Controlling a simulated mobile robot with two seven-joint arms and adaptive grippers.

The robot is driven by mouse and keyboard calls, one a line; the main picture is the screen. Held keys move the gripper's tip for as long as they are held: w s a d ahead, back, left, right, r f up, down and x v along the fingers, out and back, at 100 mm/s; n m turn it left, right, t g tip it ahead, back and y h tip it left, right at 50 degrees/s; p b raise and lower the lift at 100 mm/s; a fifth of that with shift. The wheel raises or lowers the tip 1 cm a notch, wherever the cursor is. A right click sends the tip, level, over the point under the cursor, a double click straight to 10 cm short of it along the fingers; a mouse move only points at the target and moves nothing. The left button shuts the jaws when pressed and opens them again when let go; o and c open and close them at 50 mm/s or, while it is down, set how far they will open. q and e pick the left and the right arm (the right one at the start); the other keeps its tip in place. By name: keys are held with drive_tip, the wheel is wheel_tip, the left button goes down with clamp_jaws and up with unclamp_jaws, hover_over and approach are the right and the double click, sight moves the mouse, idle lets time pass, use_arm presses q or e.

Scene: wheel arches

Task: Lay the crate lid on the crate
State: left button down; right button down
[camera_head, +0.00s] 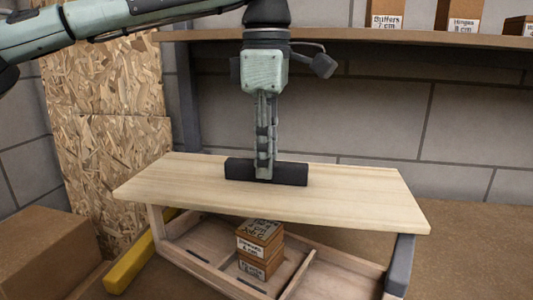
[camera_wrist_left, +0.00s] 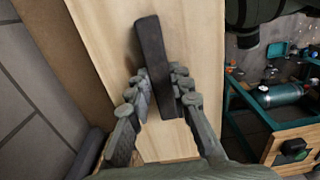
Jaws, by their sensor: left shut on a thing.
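The crate lid (camera_head: 340,195) is a pale wooden board with a black bar handle (camera_head: 293,174) on top. My left gripper (camera_head: 264,172) points down and is shut on the handle near its middle. The wrist view also shows the handle (camera_wrist_left: 152,62) between the fingers and the lid (camera_wrist_left: 105,30) beneath. The lid is over the back part of the open wooden crate (camera_head: 190,258) and hides it. Whether the lid touches the crate rim I cannot tell. Small labelled boxes (camera_head: 259,252) are stacked inside the crate, beside a divider. My right gripper is not in view.
A yellow bar (camera_head: 130,266) lies along the crate's left side and a grey post (camera_head: 399,265) stands at its right. A cardboard box (camera_head: 40,250) is at the lower left. A shelf (camera_head: 400,39) with labelled boxes runs along the back wall. Brown surface is free at right.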

use_arm(q)
drive_tip(key=shift+f, duration=0.3)
drive_tip(key=c, duration=1.3)
unclamp_jaws()
